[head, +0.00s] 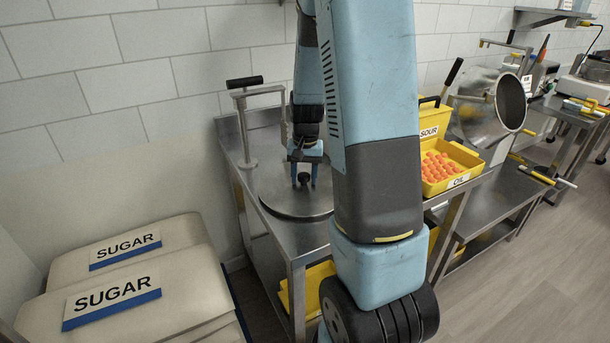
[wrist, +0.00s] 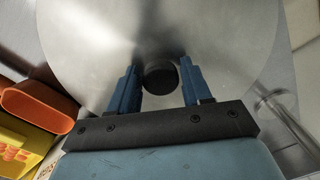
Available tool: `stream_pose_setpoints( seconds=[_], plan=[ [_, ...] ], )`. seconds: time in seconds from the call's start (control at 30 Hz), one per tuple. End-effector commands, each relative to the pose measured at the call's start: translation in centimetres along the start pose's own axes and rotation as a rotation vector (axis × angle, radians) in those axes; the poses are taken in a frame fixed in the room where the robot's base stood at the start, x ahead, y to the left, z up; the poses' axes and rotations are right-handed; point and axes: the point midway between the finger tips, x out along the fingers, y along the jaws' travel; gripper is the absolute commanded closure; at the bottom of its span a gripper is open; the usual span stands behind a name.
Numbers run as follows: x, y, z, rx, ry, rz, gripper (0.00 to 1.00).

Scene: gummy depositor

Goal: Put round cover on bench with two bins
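The round cover (head: 276,200) is a flat grey metal disc with a dark knob (head: 304,178) at its middle. It appears to lie flat on the steel bench (head: 290,240), partly hidden behind my arm. In the wrist view the round cover (wrist: 90,50) fills most of the picture. My gripper (head: 304,183) points down over the knob. In the wrist view its two blue fingers (wrist: 159,85) stand on either side of the knob, with narrow gaps, so it looks open around the knob. Two yellow bins, SOUR (head: 432,117) and OIL (head: 466,158), stand on the right of the bench.
A metal post with a black-handled arm (head: 247,125) stands at the bench's back left. Sugar sacks (head: 130,280) lie at the left. A tilted steel drum (head: 490,105) is at the right. Orange pieces (head: 440,167) fill the OIL bin.

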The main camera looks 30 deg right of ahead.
Motion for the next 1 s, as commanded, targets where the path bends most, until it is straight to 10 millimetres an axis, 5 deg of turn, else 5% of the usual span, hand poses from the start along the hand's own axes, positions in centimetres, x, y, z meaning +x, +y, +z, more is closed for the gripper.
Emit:
stream_pose_setpoints(
  seconds=[0.17,0.53,1.0],
  plan=[
    [0.0,0.0,0.0,0.0,0.0,0.0,0.35],
    [-0.9,0.0,-0.1,-0.001,0.002,-0.001,0.35],
    [-9.2,0.0,-0.1,0.001,0.004,-0.002,0.35]
  ],
)
